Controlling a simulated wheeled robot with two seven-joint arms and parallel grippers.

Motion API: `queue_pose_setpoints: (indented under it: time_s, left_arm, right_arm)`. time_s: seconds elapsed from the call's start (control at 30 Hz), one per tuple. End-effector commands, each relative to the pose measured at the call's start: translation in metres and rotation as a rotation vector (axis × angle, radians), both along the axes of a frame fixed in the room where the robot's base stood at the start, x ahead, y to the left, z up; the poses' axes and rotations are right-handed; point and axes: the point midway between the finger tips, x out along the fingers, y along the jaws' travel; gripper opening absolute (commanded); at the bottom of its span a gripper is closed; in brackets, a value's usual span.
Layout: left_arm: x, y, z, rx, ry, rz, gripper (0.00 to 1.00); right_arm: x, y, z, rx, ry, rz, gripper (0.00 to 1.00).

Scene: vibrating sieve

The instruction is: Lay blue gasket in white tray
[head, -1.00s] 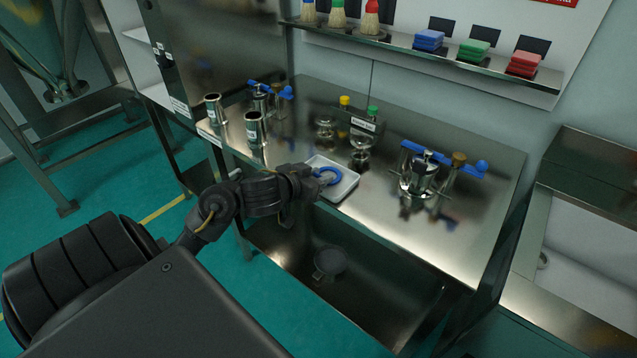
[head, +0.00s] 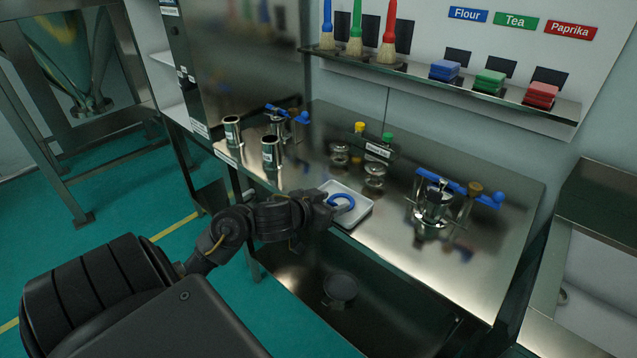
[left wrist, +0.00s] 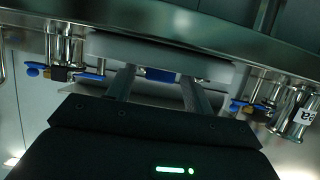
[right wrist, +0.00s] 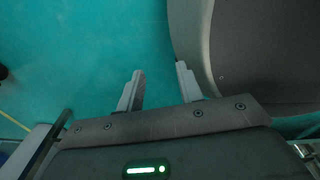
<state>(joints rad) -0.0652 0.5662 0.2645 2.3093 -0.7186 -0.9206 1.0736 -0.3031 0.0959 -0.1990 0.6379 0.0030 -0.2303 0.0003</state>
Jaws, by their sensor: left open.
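The blue gasket (head: 348,197) is a ring over the white tray (head: 362,209) and appears to lie in it, at the front edge of the steel table. My left gripper (head: 334,202) is open at the tray's near left side, with its tips close to the gasket. In the left wrist view a blue part of the gasket (left wrist: 160,75) shows between the two open fingers, with the white tray (left wrist: 215,68) around it. Whether the fingers touch the gasket cannot be told. My right gripper (right wrist: 160,88) is open and empty above the teal floor.
Two steel cylinders (head: 271,153) stand left of the tray. Small steel parts with yellow and green knobs (head: 388,137) stand behind it. A steel fitting with a blue handle (head: 434,203) stands to the right. A shelf (head: 450,85) holds brushes and coloured blocks. The table's front right is clear.

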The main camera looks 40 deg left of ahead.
Motion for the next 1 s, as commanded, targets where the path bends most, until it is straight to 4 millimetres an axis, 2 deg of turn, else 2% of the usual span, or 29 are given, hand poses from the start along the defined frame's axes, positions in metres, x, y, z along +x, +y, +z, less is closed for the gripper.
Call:
queue_pose_setpoints:
  time_s: [0.27,0.43,0.5,0.7,1.0]
  left_arm:
    - [-0.055,-0.002,0.025,0.005,0.005,-0.003,0.52]
    - [-0.084,-0.003,0.04,-0.005,0.006,0.001,0.52]
    - [-0.09,-0.004,0.043,-0.01,0.007,-0.001,0.52]
    - [-0.103,-0.003,0.045,-0.005,0.004,-0.002,0.52]
    - [-0.107,-0.002,0.044,0.0,0.001,0.0,0.52]
  right_arm:
    - [-0.006,0.012,0.019,0.016,0.008,-0.003,0.36]
    - [-0.007,0.023,0.042,0.029,0.007,-0.005,0.36]
    - [-0.006,0.022,0.053,0.028,0.006,-0.004,0.36]
    - [-0.006,0.016,0.067,0.022,0.006,-0.003,0.36]
    - [-0.005,0.01,0.069,0.013,0.006,-0.002,0.36]
